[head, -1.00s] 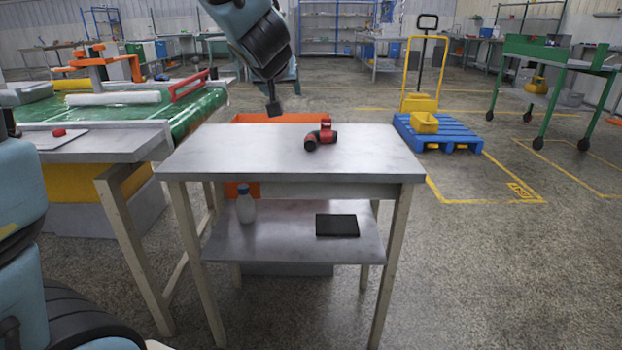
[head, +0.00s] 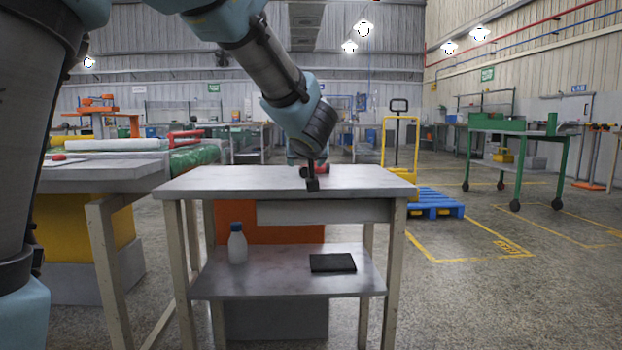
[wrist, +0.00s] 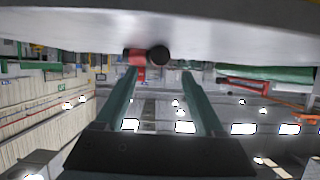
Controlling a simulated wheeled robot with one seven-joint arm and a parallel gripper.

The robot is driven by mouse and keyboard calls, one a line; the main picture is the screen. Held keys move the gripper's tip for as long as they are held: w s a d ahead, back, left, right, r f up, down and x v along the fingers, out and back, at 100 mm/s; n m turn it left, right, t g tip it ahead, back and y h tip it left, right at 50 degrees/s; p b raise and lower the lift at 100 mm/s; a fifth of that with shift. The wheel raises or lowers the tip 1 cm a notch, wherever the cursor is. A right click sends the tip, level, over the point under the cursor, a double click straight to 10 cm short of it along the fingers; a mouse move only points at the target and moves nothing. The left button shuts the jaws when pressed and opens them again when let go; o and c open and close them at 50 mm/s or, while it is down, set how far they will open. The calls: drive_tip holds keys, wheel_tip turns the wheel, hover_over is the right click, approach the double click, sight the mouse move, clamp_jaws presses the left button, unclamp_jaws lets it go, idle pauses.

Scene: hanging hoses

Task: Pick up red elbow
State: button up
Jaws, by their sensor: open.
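The red elbow (head: 324,169) lies on the top of the grey table (head: 230,182), partly hidden behind my wrist in the head view. In the upside-down wrist view the red elbow (wrist: 136,56) shows its red body and a dark round end, just beyond the fingertips. It sits nearer the left finger in that picture, its dark end in line with the gap. My gripper (wrist: 160,71) is open and empty, its two teal fingers apart. I cannot tell whether the left finger touches the elbow.
A lower shelf (head: 215,284) holds a white bottle with a blue cap (head: 237,243) and a dark flat item (head: 332,262). An orange bin (head: 262,221) stands behind the table. A blue pallet (head: 436,199) is at the right. The visible tabletop around the elbow is clear.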

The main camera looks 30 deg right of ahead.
sight(305, 167)
drive_tip(key=b+x, duration=0.1)
drive_tip(key=x, duration=0.1)
drive_tip(key=b+x, duration=0.2)
drive_tip(key=x, duration=0.1)
drive_tip(key=shift+w+f, duration=0.1)
drive_tip(key=shift+f, duration=0.35)
drive_tip(key=shift+w+d, duration=0.2)
drive_tip(key=shift+w, duration=0.05)
drive_tip(key=shift+r, duration=0.1)
clamp_jaws()
